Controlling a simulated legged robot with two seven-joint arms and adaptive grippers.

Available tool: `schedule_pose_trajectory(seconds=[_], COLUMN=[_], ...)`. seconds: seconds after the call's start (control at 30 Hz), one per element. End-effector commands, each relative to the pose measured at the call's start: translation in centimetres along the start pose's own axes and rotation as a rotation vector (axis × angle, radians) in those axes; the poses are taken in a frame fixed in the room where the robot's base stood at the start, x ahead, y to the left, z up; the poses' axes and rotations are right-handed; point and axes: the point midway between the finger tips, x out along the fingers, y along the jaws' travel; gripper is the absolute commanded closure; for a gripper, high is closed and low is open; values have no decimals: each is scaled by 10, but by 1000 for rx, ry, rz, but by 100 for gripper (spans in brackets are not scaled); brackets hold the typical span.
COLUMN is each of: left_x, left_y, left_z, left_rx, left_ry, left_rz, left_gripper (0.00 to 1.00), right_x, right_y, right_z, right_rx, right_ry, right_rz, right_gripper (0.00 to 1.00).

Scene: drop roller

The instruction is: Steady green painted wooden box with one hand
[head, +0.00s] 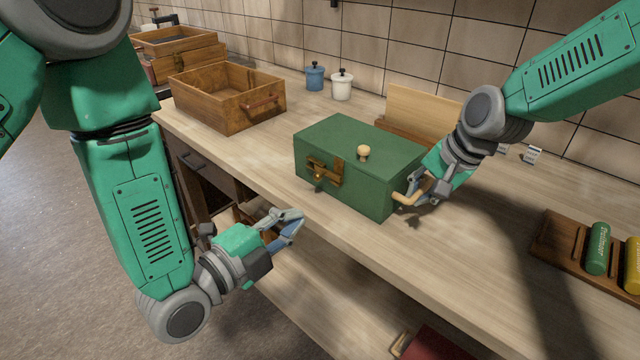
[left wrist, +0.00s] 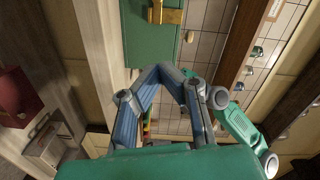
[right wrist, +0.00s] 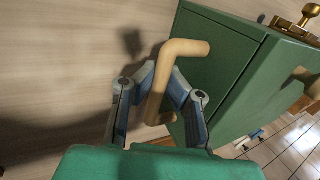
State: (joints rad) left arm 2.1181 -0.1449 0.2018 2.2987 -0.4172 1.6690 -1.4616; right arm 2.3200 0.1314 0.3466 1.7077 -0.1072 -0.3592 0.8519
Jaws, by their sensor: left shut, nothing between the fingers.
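The green painted wooden box (head: 350,165) stands closed on the workbench, with a round pale knob on its lid and a brass latch on its front. A pale wooden handle (right wrist: 160,85) sticks out of its right side. My right gripper (head: 412,193) is at that handle; in the right wrist view (right wrist: 162,85) its fingers close on the handle's bar from both sides. My left gripper (head: 298,218) is shut and empty in front of the bench edge, lower than the box and apart from it. The box also shows in the left wrist view (left wrist: 150,45).
An open brown wooden box (head: 225,95) stands on the bench at the left. A blue jar (head: 315,77) and a white jar (head: 341,85) stand by the tiled wall. A wooden rack (head: 560,245) with rollers lies at the right. Bare bench lies in front of the green box.

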Motion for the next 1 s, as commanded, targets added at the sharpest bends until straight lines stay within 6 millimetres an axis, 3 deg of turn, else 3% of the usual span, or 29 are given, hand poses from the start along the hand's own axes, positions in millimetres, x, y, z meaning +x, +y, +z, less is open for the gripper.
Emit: schedule_pose_trajectory(seconds=[0.2,0.63,0.77,1.0], left_x=[-2,3,19,69], left_y=[0,0,0,0], left_z=[-4,-4,-3,-3], left_rx=[126,131,131,130], left_ry=[-4,-4,-4,-4], left_rz=[2,1,-1,-2], left_gripper=[100,100,100,100], right_x=[0,0,0,0], right_y=[1,1,1,1], right_z=[0,0,0,0], right_rx=[-2,-2,-2,-2], right_ry=[-1,-1,-1,-1], right_rz=[2,2,2,2], right_gripper=[100,100,100,100])
